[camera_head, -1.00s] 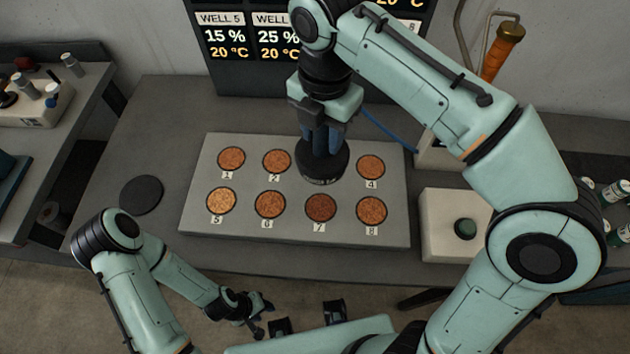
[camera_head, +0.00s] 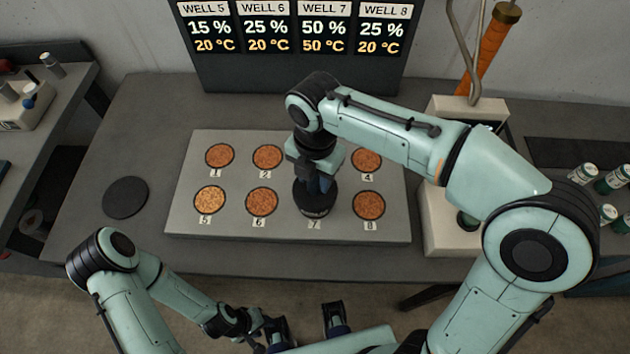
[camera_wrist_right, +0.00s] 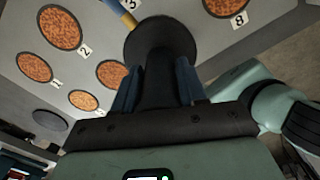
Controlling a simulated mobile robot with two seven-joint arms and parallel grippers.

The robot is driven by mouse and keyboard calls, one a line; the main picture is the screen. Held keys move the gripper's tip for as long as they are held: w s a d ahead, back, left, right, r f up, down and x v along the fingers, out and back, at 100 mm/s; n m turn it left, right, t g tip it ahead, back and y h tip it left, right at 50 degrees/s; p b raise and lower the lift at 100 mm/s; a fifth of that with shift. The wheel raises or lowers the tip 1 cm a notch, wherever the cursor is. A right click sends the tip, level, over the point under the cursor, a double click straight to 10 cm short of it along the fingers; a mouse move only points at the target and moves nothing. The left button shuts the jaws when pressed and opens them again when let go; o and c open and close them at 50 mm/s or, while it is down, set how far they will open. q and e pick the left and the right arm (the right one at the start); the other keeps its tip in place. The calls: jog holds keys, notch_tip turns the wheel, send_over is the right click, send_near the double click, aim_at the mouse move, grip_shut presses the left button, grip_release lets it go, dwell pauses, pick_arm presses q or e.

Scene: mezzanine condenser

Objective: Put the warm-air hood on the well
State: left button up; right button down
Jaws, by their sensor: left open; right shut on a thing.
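The warm-air hood (camera_head: 315,200) is a black round cup. My right gripper (camera_head: 318,178) is shut on its upper part and holds it upright over the place of well 7, whose label shows at its front edge. The hood hides that well, and I cannot tell whether it touches the plate. The wrist view shows the hood's black disc (camera_wrist_right: 162,38) between the two blue fingers. Well 3 is hidden behind my right arm in the head view. My left gripper (camera_head: 258,324) is open and empty, low in front of the bench.
The grey plate (camera_head: 185,213) carries several wells of brown granules. The board (camera_head: 290,75) reads 50 % and 50 °C for well 7, 20 °C for wells 5, 6 and 8. A black disc (camera_head: 125,198) lies left of the plate. A pale box (camera_head: 440,215) stands to the right.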

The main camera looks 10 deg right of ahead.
jog(key=shift+f, duration=1.25)
jog(key=shift+f, duration=0.2)
jog(key=c, duration=0.6)
grip_release()
jog(key=shift+r, duration=0.1)
notch_tip(320, 180, up, 11)
jog(key=shift+r+p, duration=0.15)
jog(key=shift+p, duration=0.9)
jog(key=shift+r, duration=0.45)
